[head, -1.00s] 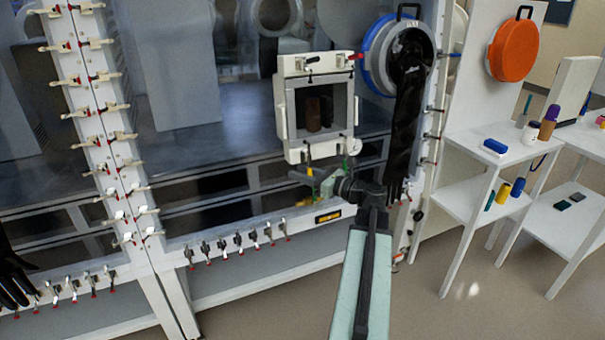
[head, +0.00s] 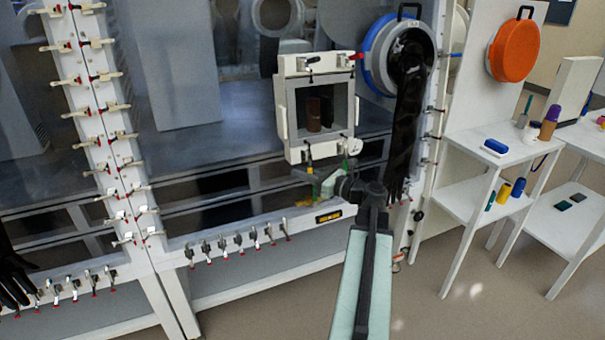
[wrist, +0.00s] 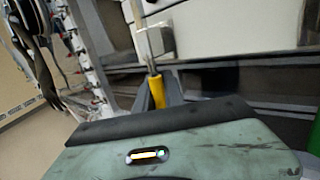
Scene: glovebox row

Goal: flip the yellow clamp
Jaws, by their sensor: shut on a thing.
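The yellow clamp (head: 309,163) hangs at the bottom left of the white pass-through box on the glovebox front. In the wrist view its yellow handle (wrist: 157,90) points toward me, with a metal bar above it. My gripper (head: 309,177) is just below the box, shut on the yellow handle. In the wrist view grey fingers (wrist: 158,100) stand on both sides of the handle. The clamp's base is small and hard to make out in the head view.
A green-handled clamp (head: 346,163) sits to the right under the same box (head: 289,110). A black glove (head: 405,120) hangs from the blue-rimmed port close to my arm's right. A row of small clamps (head: 238,243) lines the lower frame. White shelves (head: 500,150) stand at right.

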